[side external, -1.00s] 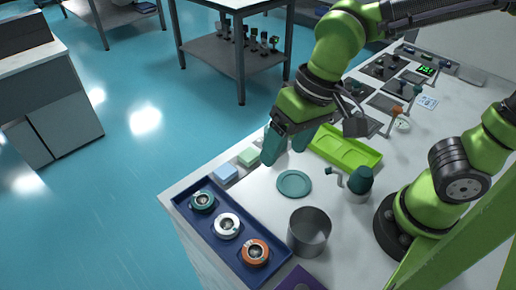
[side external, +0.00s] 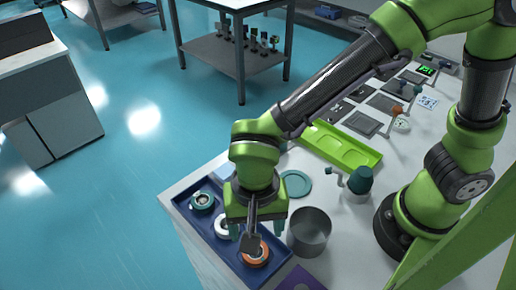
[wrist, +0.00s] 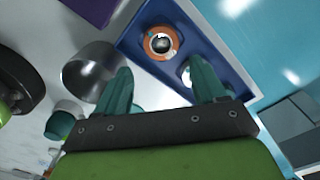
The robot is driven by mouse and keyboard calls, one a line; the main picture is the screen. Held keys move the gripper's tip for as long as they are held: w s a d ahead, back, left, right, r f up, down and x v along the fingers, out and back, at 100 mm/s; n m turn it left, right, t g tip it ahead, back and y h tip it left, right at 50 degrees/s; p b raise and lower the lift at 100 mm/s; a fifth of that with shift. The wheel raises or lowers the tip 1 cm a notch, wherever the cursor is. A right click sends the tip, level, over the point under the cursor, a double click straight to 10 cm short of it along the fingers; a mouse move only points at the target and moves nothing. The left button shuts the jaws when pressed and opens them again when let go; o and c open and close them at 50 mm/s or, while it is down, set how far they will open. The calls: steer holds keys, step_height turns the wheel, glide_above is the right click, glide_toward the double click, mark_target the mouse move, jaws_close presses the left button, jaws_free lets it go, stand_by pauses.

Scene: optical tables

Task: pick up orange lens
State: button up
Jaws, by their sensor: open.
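The orange lens (side external: 256,254) is a ring-shaped mount lying in the front end of a blue tray (side external: 177,203). It also shows in the wrist view (wrist: 161,43), ahead of the fingertips.
A metal cup (side external: 309,232) stands right beside the tray and close to my gripper. A teal dish (side external: 296,184), a green tray (side external: 342,147) and a teal-topped device (side external: 359,181) stand farther back. A purple item (side external: 300,280) lies at the front edge.

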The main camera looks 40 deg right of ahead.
step_height(320, 180, down, 8)
steer(key=shift+a+r, duration=0.1)
stand_by(0.4)
